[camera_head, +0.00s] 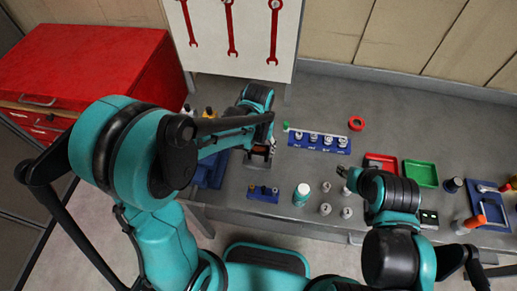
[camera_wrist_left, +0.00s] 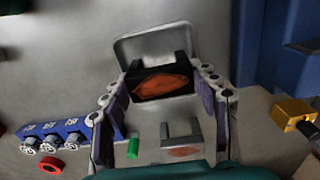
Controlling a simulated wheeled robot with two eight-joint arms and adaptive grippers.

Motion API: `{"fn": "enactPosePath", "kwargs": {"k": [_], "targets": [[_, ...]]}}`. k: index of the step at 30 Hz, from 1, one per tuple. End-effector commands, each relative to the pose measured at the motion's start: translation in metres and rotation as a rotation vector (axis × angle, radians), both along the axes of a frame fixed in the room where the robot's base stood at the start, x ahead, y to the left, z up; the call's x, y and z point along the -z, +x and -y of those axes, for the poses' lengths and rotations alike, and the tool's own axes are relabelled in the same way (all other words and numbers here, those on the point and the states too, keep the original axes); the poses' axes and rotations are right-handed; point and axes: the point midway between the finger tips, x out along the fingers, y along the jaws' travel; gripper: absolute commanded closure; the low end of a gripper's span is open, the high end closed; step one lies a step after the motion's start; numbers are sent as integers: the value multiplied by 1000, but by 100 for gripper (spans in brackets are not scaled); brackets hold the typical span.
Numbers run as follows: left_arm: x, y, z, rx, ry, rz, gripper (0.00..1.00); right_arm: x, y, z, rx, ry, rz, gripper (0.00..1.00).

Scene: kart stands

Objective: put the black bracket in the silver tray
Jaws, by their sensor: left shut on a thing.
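The black bracket (camera_wrist_left: 146,78), dark and U-shaped with an orange patch showing in it, is between the fingers of my left gripper (camera_wrist_left: 160,82) in the left wrist view. The gripper is shut on it. The silver tray (camera_wrist_left: 152,43), with rounded corners, shows just beyond and partly behind the bracket; I cannot tell whether they touch. In the head view my left gripper (camera_head: 260,158) is low over the bench, and the arm hides much around it. My right gripper (camera_head: 347,177) is small and dark over the bench; its jaw opening is unclear.
A grey bracket-like piece (camera_wrist_left: 182,138) lies nearer the wrist camera. A green tray (camera_head: 420,174) is farther right.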

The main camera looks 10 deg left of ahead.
Motion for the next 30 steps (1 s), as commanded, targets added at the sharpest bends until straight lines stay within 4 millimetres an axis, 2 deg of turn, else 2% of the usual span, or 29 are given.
{"fn": "enactPosePath", "kwargs": {"k": [5, 6, 8, 9, 20, 23, 30], "targets": [[3, 0, 0, 0, 0, 0, 86, 3, 0, 0, 0, 0, 0, 60], [4, 0, 0, 0, 0, 0, 38, 4, 0, 0, 0, 0, 0, 60], [3, 0, 0, 0, 0, 0, 22, 3, 0, 0, 0, 0, 0, 60], [3, 0, 0, 0, 0, 0, 20, 3, 0, 0, 0, 0, 0, 60], [-2, 0, 0, 0, 0, 0, 20, -2, 0, 0, 0, 0, 0, 60], [-15, 0, 0, 0, 0, 0, 20, -6, 0, 0, 0, 0, 0, 60], [-69, -1, 0, 0, 0, 0, 20, -24, 0, 0, 0, 0, 0, 60]]}}
